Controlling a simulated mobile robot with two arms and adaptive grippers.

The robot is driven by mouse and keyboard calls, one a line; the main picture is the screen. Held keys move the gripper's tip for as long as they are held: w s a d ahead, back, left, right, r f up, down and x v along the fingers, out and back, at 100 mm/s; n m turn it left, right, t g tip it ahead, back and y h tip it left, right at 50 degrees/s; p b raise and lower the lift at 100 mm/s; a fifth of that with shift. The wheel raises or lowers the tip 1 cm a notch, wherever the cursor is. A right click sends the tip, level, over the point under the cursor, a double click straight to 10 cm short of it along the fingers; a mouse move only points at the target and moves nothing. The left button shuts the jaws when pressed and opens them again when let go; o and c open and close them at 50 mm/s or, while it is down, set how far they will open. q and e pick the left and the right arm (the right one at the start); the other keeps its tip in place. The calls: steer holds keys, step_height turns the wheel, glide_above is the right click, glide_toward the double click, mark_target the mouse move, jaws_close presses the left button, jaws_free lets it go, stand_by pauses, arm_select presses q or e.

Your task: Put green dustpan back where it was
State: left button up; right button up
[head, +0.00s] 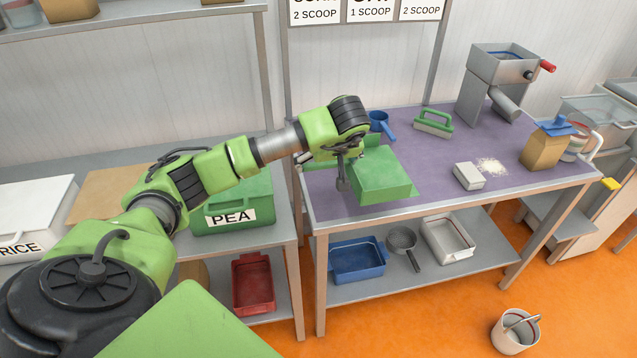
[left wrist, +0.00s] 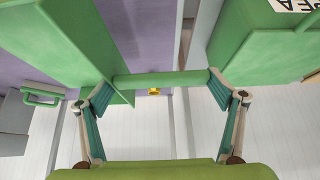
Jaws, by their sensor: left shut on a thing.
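The green dustpan (head: 382,176) is at the left front part of the purple-topped table (head: 440,160). My left gripper (head: 345,165) is shut on its handle. In the left wrist view the green handle (left wrist: 160,80) runs between the two fingertips, and the dustpan's broad body (left wrist: 50,45) fills the upper left. I cannot tell whether the dustpan touches the tabletop. Part of the dustpan is hidden behind the gripper in the head view. My right gripper is not in view.
A green brush (head: 434,122) and blue scoop (head: 380,124) lie behind the dustpan. A white block (head: 468,176) and spilled white grains (head: 491,166) lie to the right. The green PEA bin (head: 235,205) stands left on a neighbouring bench. A grey mill (head: 500,70) stands at the back.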

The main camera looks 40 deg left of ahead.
arm_select(q)
steer(key=a+f+b, duration=0.1)
steer(key=a+f, duration=0.1)
steer(key=w+a+f+b, duration=0.1)
steer(key=a+f+b, duration=0.1)
steer(key=w+a+f+b, duration=0.1)
steer(key=a+f+b, duration=0.1)
steer(key=shift+f, duration=0.2)
steer(key=f+b, duration=0.3)
steer(key=b, duration=0.1)
steer(key=shift+w+a+f, duration=0.15)
steer(key=shift+a+f, duration=0.1)
steer(key=shift+f, duration=0.1)
steer(key=shift+r, duration=0.1)
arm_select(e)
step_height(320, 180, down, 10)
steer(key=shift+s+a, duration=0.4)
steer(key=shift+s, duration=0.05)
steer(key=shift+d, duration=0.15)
arm_select(q)
steer(key=o, duration=1)
steer(key=shift+c, duration=0.2)
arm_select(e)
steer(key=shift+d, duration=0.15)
